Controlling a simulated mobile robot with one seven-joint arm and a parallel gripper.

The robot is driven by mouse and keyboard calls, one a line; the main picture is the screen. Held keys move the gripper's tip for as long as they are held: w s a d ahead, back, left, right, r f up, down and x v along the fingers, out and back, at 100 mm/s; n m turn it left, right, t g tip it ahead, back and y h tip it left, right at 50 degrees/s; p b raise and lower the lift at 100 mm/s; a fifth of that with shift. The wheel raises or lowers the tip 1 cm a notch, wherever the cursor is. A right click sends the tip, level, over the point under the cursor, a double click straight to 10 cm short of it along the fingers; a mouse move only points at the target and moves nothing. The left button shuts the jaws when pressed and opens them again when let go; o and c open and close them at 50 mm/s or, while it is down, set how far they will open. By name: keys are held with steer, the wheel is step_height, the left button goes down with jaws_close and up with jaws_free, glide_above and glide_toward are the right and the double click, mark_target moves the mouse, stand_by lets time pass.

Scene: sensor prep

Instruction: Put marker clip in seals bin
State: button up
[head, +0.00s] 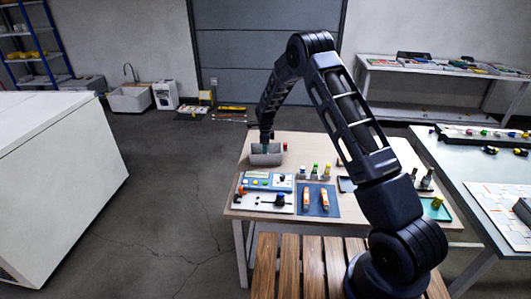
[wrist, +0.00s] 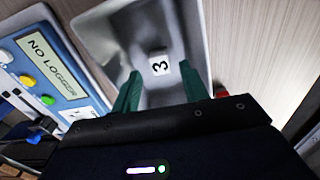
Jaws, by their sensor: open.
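My gripper (head: 266,137) is over a grey bin (head: 266,159) at the back left of the wooden table. In the wrist view, its two green fingers (wrist: 160,90) are apart with nothing seen between them. I cannot make out a marker clip in either view. My gripper's dark body hides the near part of the bin.
A blue panel reading NO LOGGER (wrist: 42,52) with coloured buttons lies beside the bin. A blue mat (head: 318,207) holds two orange-and-white items. Several small bottles (head: 315,171) stand behind the mat. A red item (head: 285,146) is right of the bin.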

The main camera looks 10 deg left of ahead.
step_height(320, 180, up, 10)
steer(key=shift+f, duration=0.2)
steer(key=s+d+r+n+t, duration=0.1)
steer(key=s+d+r+n, duration=0.3)
steer(key=d+r, duration=0.45)
steer(key=s+d+r+n+y, duration=0.1)
steer(key=s+d+r, duration=0.5)
steer(key=d+r, duration=0.3)
steer(key=s+d+r+n+t, duration=0.1)
steer(key=s+d+r+n, duration=0.2)
steer(key=s+d+r, duration=0.5)
steer(key=s+d+r+n+t, duration=0.1)
steer(key=s+d+r+n, duration=0.1)
steer(key=s+d+r, duration=0.3)
steer(key=s+d+r+n, duration=0.3)
steer(key=s, duration=0.3)
steer(key=s+d+f+n, duration=0.1)
steer(key=s+d+n, duration=0.1)
steer(key=s, duration=0.6)
steer(key=s+d+f+n+t+h, duration=0.1)
steer(key=s+d+n, duration=0.2)
steer(key=s, duration=0.6)
steer(key=shift+d+f+t, duration=0.3)
steer(key=shift+f, duration=0.1)
